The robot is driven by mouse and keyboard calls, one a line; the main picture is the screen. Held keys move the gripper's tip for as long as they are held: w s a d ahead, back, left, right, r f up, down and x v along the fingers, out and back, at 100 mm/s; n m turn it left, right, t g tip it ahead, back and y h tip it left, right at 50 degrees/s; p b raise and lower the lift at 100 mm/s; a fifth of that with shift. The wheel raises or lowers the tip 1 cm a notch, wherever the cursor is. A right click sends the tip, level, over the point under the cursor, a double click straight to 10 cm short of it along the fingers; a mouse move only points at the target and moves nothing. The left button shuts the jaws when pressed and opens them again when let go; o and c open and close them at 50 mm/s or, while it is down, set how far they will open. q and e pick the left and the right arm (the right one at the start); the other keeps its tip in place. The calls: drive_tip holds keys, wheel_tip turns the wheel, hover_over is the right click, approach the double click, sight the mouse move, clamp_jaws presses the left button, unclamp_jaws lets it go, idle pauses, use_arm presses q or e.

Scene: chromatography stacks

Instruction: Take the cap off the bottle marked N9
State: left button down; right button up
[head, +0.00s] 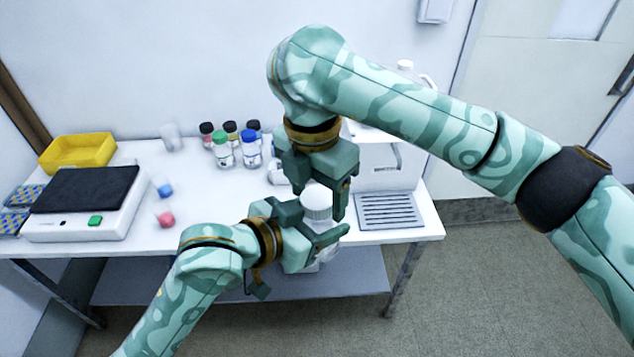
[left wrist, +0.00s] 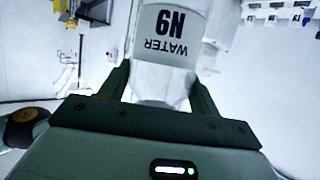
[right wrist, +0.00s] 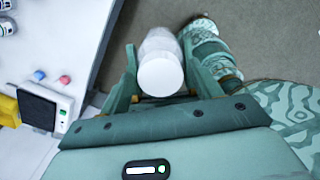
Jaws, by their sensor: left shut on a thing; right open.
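The bottle marked N9 (left wrist: 170,40) is a clear bottle with a white WATER N9 label, in the left wrist view. My left gripper (head: 318,238) is shut on its body and holds it in front of the table's front edge. Its white cap (head: 317,198) points up in the head view and is a round white disc (right wrist: 161,76) in the right wrist view. My right gripper (head: 322,190) is above the bottle, pointing down, open, with its fingers on either side of the cap. In the right wrist view a gap shows beside the cap.
Several bottles with coloured caps (head: 223,150) stand at the back of the white table (head: 130,240). A balance (head: 80,200), a yellow bin (head: 78,151) and small blue (head: 165,190) and pink (head: 166,218) capped items are on the left. A white instrument (head: 385,168) stands at the right.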

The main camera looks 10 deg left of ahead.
sight(316, 197)
drive_tip(key=shift+c, duration=0.3)
drive_tip(key=c, duration=0.9)
drive_tip(key=shift+r, duration=0.15)
drive_tip(key=shift+r, duration=0.95)
drive_tip(key=shift+r, duration=0.1)
drive_tip(key=shift+a+r, duration=0.1)
drive_tip(key=shift+r, duration=1.85)
